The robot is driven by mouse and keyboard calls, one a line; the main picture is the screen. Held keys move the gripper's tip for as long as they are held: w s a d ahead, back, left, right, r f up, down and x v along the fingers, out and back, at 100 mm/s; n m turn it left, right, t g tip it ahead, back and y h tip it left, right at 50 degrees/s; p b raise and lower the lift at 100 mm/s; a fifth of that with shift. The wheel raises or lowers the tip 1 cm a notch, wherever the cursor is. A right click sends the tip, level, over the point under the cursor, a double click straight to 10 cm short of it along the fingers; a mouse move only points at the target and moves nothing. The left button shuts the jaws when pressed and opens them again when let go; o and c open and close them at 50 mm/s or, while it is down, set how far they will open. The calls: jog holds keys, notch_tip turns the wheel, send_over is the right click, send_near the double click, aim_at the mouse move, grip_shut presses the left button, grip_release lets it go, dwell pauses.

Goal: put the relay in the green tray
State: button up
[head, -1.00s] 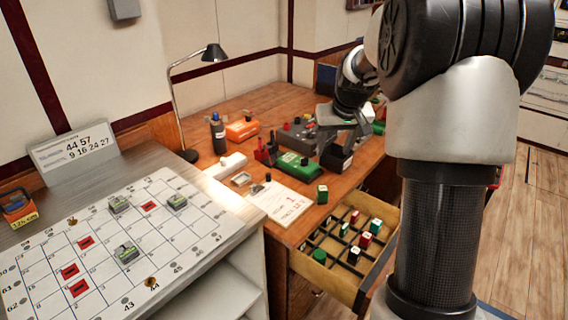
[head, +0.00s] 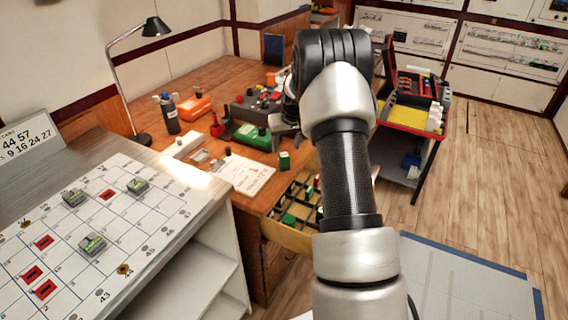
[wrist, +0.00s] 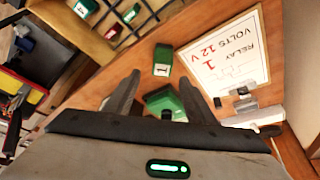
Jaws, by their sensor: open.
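A green block marked 1 (head: 284,160) stands on the wooden desk near its front edge, beside the relay card (head: 243,174). It also shows in the wrist view (wrist: 162,60), beyond my fingertips. A green box-like thing (head: 252,137) with a dark knob lies farther back. In the wrist view a green thing (wrist: 163,101) shows between my fingers, its lower part hidden. My gripper (wrist: 160,85) is open and empty above the desk. In the head view my arm hides most of it. I cannot tell which green thing is the tray.
An open drawer (head: 270,234) with dividers holds several coloured blocks, partly hidden by my arm. A red-edged tool cart (head: 402,122) stands right. A gridded board (head: 120,215) is at left.

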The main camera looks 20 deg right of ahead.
aim_at(284, 154)
jog(key=shift+s+b+x, duration=0.15)
jog(key=shift+b+x, duration=0.05)
jog(key=shift+x, duration=1.25)
jog(key=shift+s+b+x, duration=0.2)
jog(key=shift+x, duration=1.3)
jog(key=shift+a+f, duration=0.1)
jog(key=shift+a, duration=0.1)
jog(key=c, duration=1.3)
